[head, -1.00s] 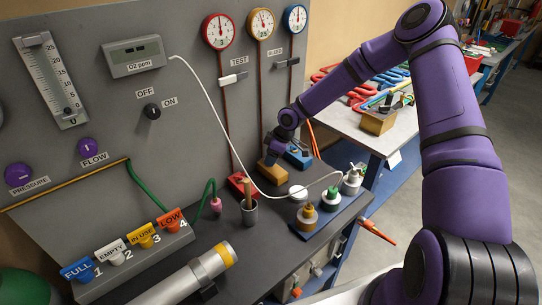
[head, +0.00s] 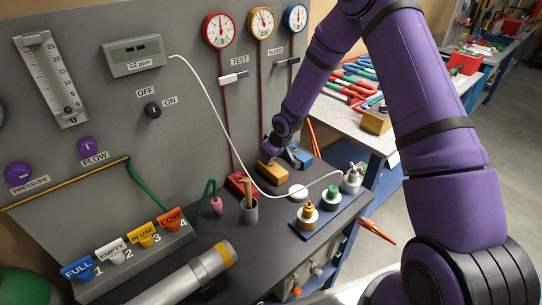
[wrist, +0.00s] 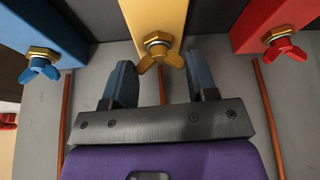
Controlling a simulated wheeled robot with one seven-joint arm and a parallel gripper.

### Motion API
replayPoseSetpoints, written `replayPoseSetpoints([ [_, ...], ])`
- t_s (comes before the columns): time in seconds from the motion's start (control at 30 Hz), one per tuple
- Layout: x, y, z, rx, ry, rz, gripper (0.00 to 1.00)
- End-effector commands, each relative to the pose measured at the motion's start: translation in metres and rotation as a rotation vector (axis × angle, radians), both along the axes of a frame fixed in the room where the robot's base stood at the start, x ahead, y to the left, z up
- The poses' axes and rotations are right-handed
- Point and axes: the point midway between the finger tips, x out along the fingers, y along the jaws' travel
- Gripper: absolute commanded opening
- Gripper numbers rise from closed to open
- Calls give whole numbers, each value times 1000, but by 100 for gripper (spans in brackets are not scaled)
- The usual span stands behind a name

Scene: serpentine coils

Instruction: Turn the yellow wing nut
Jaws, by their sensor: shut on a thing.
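The yellow wing nut (wrist: 159,61) sits under a brass nut on the front of a yellow block (wrist: 153,17) in the wrist view. My gripper (wrist: 160,68) has its two blue fingers on either side of the wing nut, closed on its wings. In the head view the yellow block (head: 272,173) stands at the foot of the panel, with the end of my arm just above it; the wing nut and fingertips are hidden there.
A blue block with a blue wing nut (wrist: 43,68) and a red block with a red wing nut (wrist: 285,48) flank the yellow one. A white hose (head: 205,100) loops in front of the blocks.

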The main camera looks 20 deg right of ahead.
Motion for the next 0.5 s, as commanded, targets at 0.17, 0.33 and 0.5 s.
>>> replayPoseSetpoints([
  [0.17, 1, 0, 1, 0, -3, -9, 29],
  [0.33, 1, 0, 1, 0, -4, -8, 29],
  [0.5, 1, 0, 1, 0, -3, -7, 64],
])
